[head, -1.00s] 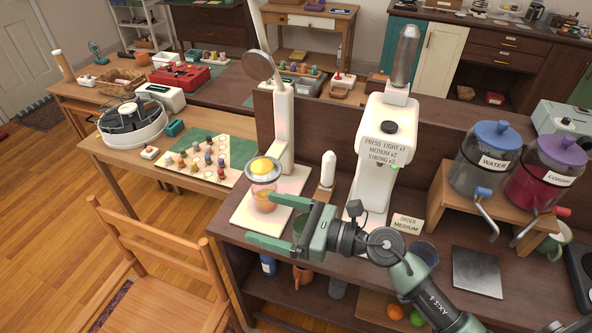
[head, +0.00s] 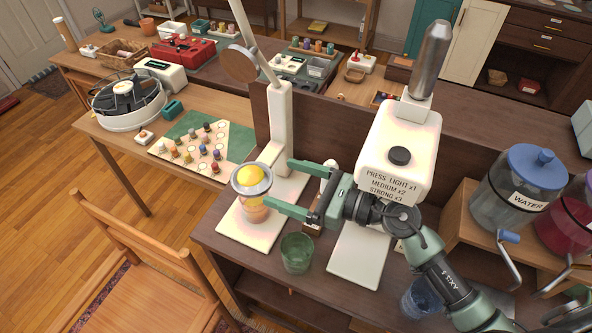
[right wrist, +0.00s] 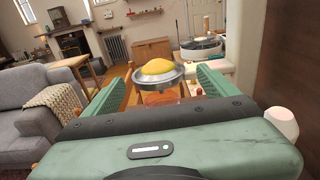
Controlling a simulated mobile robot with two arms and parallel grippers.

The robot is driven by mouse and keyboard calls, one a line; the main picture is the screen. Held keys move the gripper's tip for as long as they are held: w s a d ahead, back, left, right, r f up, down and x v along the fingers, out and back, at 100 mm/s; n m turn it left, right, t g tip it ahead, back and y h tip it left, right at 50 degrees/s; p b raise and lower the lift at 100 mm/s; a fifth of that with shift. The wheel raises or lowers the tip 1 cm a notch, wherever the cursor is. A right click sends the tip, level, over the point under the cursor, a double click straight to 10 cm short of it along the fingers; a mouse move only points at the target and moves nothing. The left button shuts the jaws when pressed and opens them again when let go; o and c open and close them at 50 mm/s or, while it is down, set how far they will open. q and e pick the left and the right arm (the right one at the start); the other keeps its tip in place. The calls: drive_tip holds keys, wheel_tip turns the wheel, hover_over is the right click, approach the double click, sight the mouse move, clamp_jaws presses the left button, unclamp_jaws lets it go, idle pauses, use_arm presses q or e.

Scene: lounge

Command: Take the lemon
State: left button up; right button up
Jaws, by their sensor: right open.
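The yellow lemon (head: 250,178) sits in the round metal-rimmed cup of a white lever juicer (head: 281,130). The lemon also shows in the right wrist view (right wrist: 158,67), resting in the metal bowl (right wrist: 158,80) between my fingers. My right gripper (head: 277,186) is open and empty. Its fingers point left at the lemon, with the fingertips just right of it. I cannot tell from these views whether a finger touches the cup. An orange-tinted vessel (right wrist: 160,98) stands under the bowl. My left gripper is not in view.
A green glass (head: 297,253) stands just below my right gripper at the counter's front. A white drink machine (head: 398,160) is close on the right, with water (head: 525,185) and red dispensers beyond. The juicer's tall lever (head: 240,40) rises behind. A wooden chair (head: 140,270) stands in front.

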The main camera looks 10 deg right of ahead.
sight(260, 176)
drive_tip(key=shift+w+a+r, duration=0.15)
drive_tip(key=shift+a+r, duration=0.05)
drive_tip(key=shift+a, duration=0.55)
drive_tip(key=p+x, duration=0.1)
drive_tip(key=x, duration=0.2)
drive_tip(key=shift+w+a+f, duration=0.1)
drive_tip(key=shift+w, duration=0.1)
drive_tip(key=shift+x, duration=1.25)
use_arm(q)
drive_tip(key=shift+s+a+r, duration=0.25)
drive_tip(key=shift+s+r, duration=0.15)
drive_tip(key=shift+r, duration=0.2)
use_arm(e)
drive_tip(key=shift+x, duration=0.9)
drive_tip(key=shift+f, duration=0.1)
drive_tip(key=c, duration=1.1)
drive_tip(key=o, duration=1.2)
drive_tip(key=shift+o, duration=0.2)
